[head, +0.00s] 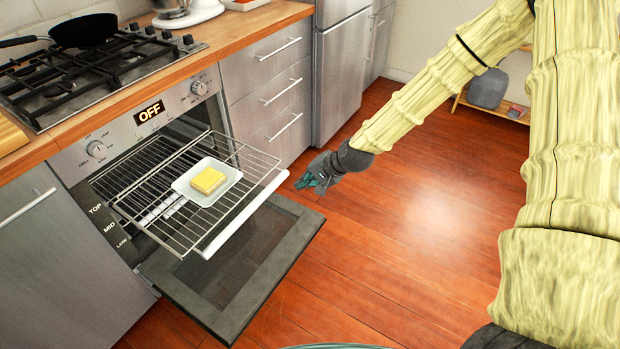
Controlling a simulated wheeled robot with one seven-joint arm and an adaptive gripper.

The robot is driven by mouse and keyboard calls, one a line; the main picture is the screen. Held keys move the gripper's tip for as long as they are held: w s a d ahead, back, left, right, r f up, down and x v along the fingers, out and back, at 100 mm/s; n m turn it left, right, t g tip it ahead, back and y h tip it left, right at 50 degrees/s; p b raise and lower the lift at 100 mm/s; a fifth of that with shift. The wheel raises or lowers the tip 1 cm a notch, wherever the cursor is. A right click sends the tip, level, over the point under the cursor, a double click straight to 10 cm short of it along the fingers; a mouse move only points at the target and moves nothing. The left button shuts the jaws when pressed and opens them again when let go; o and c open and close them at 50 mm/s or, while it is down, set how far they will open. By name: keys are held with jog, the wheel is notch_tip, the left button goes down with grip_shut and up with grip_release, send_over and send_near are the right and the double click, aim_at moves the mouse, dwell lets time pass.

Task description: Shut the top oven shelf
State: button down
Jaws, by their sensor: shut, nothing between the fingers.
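The top oven shelf (158,213) is a wire rack with a white front bar (246,213). It is pulled out of the oven (150,150) at the TOP label and juts over the open door. A white dish (188,191) with a yellow block (208,180) sits on it. The oven door (262,262) is folded down flat. My gripper (304,185) is shut and empty. In the picture it is just right of the bar's right end, apart from it; the exact depth gap is hard to tell. Another rack shows partly inside, below the top one.
A hob with a black pan (84,30) is above the oven, whose display reads OFF. Steel drawers (272,95) stand to the right of the oven, a steel cabinet (50,260) to its left. The wooden floor (430,210) in front is clear.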

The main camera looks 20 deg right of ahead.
jog(key=w+a+f, duration=0.4)
jog(key=w, duration=0.1)
jog(key=shift+w+f, duration=0.15)
jog(key=shift+w, duration=0.2)
jog(key=shift+w, duration=0.1)
